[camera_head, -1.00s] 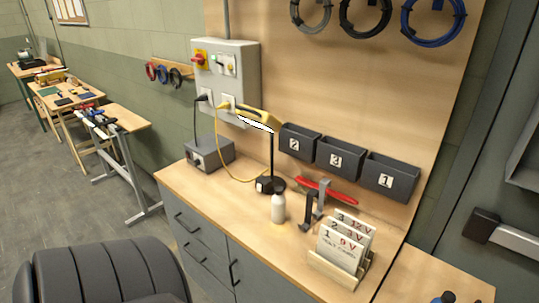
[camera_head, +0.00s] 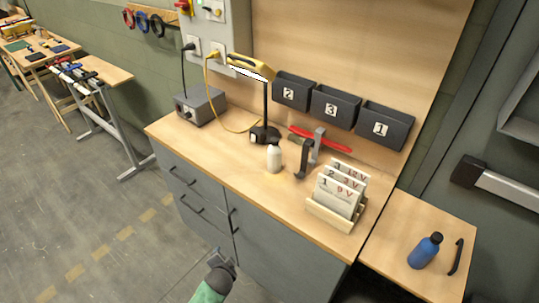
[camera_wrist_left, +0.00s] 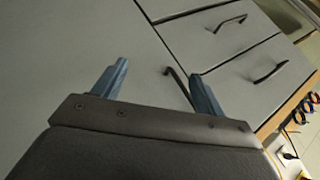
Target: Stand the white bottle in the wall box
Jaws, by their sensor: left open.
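The white bottle (camera_head: 274,159) stands upright on the wooden workbench, in front of the black lamp base. Three dark wall boxes hang on the board behind it: the box marked 2 (camera_head: 292,104), the box marked 3 (camera_head: 333,117) and the box marked 1 (camera_head: 381,136). The insides of the boxes are mostly hidden. My left gripper (camera_head: 222,256) is low in front of the cabinet, well below the bench top and away from the bottle. In the left wrist view its two fingers (camera_wrist_left: 155,88) are spread apart and empty, facing the grey drawers. My right gripper is not in view.
Beside the bottle are a black-and-grey clamp (camera_head: 302,160), a red tool (camera_head: 320,139) and a wooden card rack (camera_head: 333,214). A blue bottle (camera_head: 425,251) stands on the right side table. The bench's front left top is clear.

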